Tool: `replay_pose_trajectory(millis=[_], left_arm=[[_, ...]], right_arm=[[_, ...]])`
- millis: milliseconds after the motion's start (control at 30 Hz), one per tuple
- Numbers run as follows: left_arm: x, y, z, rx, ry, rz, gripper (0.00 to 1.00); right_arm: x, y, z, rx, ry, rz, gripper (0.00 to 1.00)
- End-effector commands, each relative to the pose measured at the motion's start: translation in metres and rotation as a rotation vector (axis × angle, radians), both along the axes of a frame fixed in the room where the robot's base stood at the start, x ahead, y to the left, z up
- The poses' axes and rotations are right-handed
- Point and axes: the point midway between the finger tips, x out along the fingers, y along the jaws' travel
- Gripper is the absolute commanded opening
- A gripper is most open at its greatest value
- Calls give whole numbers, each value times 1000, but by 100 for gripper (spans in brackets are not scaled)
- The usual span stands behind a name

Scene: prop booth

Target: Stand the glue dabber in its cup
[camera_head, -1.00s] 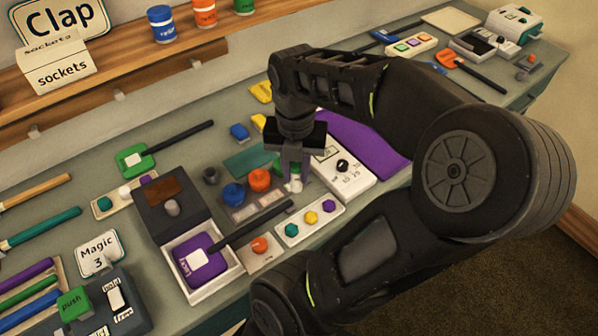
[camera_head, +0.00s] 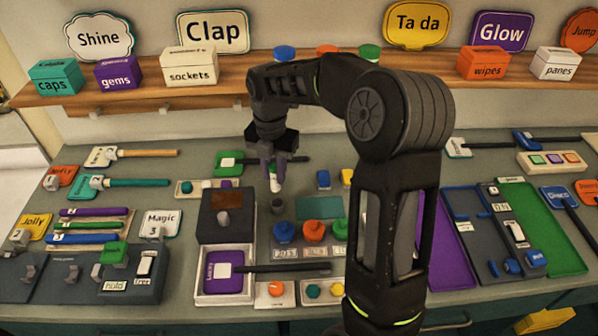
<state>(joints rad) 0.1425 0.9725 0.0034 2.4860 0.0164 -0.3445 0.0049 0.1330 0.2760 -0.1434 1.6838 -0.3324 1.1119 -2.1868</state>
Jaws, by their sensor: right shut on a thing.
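My right gripper (camera_head: 273,174) is shut on a small, pale, roughly upright piece, which I take for the glue dabber (camera_head: 274,185). Its upper part is hidden between the fingers. A small dark grey cup (camera_head: 277,206) stands on the bench just below and in front of the dabber in the picture. The dabber's lower end shows above the cup's rim, apart from it. How exactly the two line up in depth I cannot tell. My left gripper is not in view.
Blue (camera_head: 285,230) and orange (camera_head: 314,229) knobs stand in front of the cup. A dark box (camera_head: 227,224) is at its left. A green paddle (camera_head: 229,162) with a black handle lies behind. My right arm hides part of the bench at right.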

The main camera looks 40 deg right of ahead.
Motion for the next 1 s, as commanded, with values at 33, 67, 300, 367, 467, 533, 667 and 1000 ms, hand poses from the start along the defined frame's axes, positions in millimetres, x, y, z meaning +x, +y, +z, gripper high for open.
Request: replay_pose_trajectory(millis=[33, 67, 300, 367, 467, 533, 667, 1000], left_arm=[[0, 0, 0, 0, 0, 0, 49], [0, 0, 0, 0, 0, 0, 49], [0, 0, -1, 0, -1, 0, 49], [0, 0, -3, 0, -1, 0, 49], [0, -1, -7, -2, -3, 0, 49], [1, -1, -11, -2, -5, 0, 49], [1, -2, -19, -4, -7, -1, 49], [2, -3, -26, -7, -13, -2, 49]], right_arm=[[0, 0, 0, -1, 0, 0, 0], [0, 0, 0, -1, 0, 0, 0], [-1, -1, -1, -1, 0, 0, 0], [-1, -1, -3, -1, 0, 0, 0], [-1, -1, -9, -1, 0, 0, 0], [-1, -1, -14, -1, 0, 0, 0], [-1, -1, -24, -1, 0, 0, 0], [-1, -1, -35, 0, -1, 0, 0]])
